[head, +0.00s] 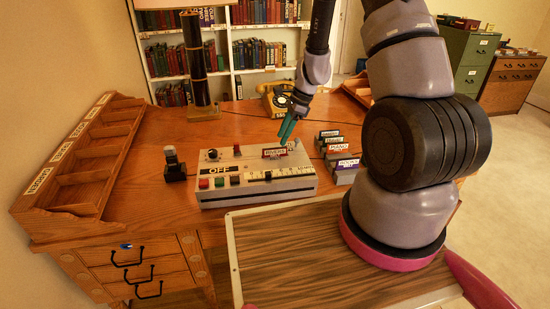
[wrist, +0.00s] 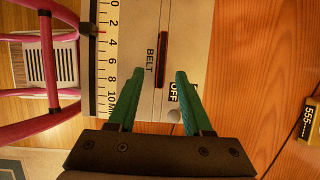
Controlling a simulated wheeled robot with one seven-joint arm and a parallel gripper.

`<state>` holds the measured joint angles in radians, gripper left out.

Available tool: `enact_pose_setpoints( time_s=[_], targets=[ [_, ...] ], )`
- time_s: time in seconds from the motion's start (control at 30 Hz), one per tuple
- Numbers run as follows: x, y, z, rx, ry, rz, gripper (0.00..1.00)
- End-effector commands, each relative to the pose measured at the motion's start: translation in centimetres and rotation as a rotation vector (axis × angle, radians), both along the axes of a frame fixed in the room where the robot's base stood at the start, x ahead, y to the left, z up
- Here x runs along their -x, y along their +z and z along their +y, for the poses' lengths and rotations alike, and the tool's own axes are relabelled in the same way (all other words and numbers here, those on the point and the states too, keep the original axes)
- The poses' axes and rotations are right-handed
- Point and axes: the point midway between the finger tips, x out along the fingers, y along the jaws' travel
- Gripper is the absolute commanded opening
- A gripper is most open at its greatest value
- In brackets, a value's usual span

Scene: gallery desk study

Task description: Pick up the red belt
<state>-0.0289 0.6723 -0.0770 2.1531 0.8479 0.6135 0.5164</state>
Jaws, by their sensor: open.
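The red belt (head: 273,153) is a thin red cartridge with a white label. It stands upright in the top of a pale control box (head: 258,188) on the desk. In the wrist view the belt (wrist: 162,60) shows from above as a narrow red and dark strip beside the word BELT. My gripper (head: 287,132) has teal fingers and is open, just above the belt, pointing down. In the wrist view the gripper's fingertips (wrist: 157,73) lie on either side of the strip, with gaps on both sides. I cannot tell their exact height over it.
Several labelled cartridges (head: 340,160) stand right of the box. A yellow telephone (head: 275,102) and a dark lamp column (head: 195,62) are behind it. A small dark stand (head: 173,168) is left. A wooden pigeonhole rack (head: 85,170) lines the desk's left edge.

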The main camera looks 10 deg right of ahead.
Motion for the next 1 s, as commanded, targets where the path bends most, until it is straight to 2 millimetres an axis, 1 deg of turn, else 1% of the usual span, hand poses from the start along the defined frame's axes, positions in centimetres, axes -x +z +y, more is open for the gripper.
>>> enact_pose_setpoints(
  time_s=[0.17, 0.33, 0.43, 0.53, 0.73, 0.77, 0.8, 0.87, 0.9, 1.0],
  targets=[
    [-0.1, -1.3, 0.5, 0.0, 0.0, 0.001, 0.5],
    [-0.3, -3.7, 1.6, -0.001, 0.0, 0.003, 0.5],
    [-0.4, -4.7, 2.1, -0.001, 0.002, 0.001, 0.5],
    [-0.4, -5.2, 2.3, 0.0, 0.001, 0.0, 0.5],
    [-0.5, -5.3, 2.3, 0.0, 0.001, -0.002, 0.5],
    [-0.5, -5.2, 2.3, 0.0, 0.001, -0.002, 0.42],
    [-0.5, -5.2, 2.3, 0.0, 0.001, -0.002, 0.27],
    [-0.4, -5.2, 2.3, 0.0, 0.001, -0.002, 0.04],
    [-0.4, -5.2, 2.3, 0.0, 0.001, -0.002, 0.0],
    [-0.4, -5.2, 2.3, 0.0, 0.001, -0.002, 0.0]
  ],
)
